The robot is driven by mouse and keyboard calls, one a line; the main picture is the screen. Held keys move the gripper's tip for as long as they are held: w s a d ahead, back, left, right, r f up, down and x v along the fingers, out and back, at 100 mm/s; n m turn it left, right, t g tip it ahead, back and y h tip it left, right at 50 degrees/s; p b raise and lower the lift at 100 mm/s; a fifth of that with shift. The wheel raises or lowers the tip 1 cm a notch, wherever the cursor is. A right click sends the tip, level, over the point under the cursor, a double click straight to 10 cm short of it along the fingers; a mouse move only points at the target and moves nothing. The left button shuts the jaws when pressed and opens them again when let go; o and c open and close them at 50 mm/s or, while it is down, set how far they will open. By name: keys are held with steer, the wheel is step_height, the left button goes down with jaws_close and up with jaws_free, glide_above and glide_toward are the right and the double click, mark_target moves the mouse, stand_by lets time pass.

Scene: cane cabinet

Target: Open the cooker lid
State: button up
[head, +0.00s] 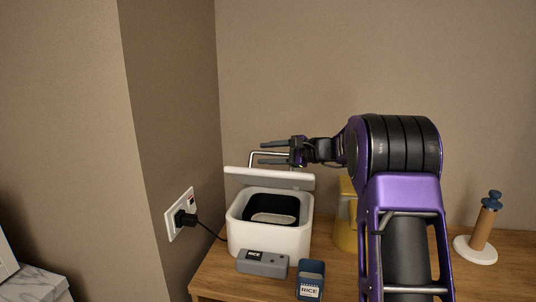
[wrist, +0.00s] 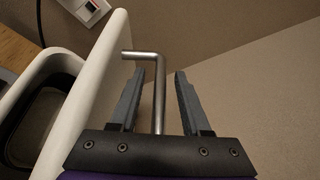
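The white rice cooker (head: 268,238) stands on the wooden cabinet top with its lid (head: 262,177) raised, showing the dark inner pot (head: 271,208). A metal bar handle (head: 262,154) stands up from the lid. My gripper (head: 262,153) is at the handle, above and behind the pot, fingers pointing left. In the wrist view the metal handle (wrist: 158,95) runs between the two fingers of my gripper (wrist: 167,75), with gaps on both sides. The lid (wrist: 88,90) is at the left there. The fingers are apart and not closed on the handle.
A grey box (head: 262,263) and a blue RICE container (head: 311,280) stand in front of the cooker. A yellow container (head: 345,218) is to its right. A plugged cord (head: 206,226) runs from the wall socket (head: 180,212).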

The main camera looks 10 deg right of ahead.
steer(key=v, duration=1.7)
steer(key=shift+d+b, duration=0.25)
steer(key=shift+b, duration=0.2)
steer(key=shift+a+f, duration=0.1)
